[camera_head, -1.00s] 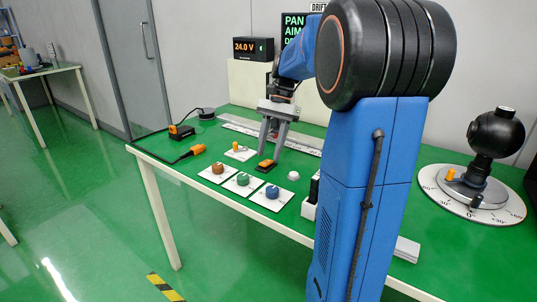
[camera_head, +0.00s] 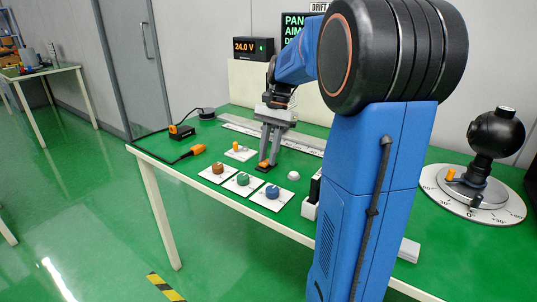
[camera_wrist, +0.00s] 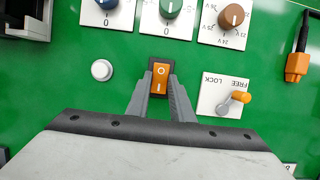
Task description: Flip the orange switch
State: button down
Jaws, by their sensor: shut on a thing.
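The orange rocker switch (camera_wrist: 160,77), marked O and I in a black frame, is mounted on the green table. In the wrist view it sits between the two grey fingertips of my gripper (camera_wrist: 159,88), one finger along each side. In the head view my gripper (camera_head: 268,161) points down with its tips at the switch (camera_head: 263,166), which is partly hidden by them. The gripper is shut on the switch. An orange-tipped lever (camera_wrist: 240,97) on a white plate marked FREE and LOCK stands to the right in the wrist view.
Blue (camera_head: 272,192), green (camera_head: 243,179) and brown (camera_head: 218,168) dials sit on white plates close in front of the switch. A white round button (camera_head: 293,176) is to its right. An orange plug (camera_head: 197,150) on a black cable lies to the left. A display (camera_head: 253,48) reads 24.0 V.

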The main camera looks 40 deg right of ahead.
jog(key=shift+s+a+r+t+h, duration=0.1)
jog(key=shift+a+t+h, duration=0.15)
jog(key=shift+h, duration=0.45)
jog(key=shift+s+a+t+h, duration=0.15)
jog(key=shift+t+h, duration=0.1)
jog(key=shift+h, duration=0.45)
jog(key=shift+w, duration=0.1)
jog(key=c, duration=1.6)
grip_release()
jog(key=shift+o, duration=0.2)
notch_tip(320, 180, up, 17)
jog(key=d, duration=0.1)
jog(key=shift+w+r, duration=0.15)
jog(key=shift+w, duration=0.05)
jog(key=shift+s, duration=0.1)
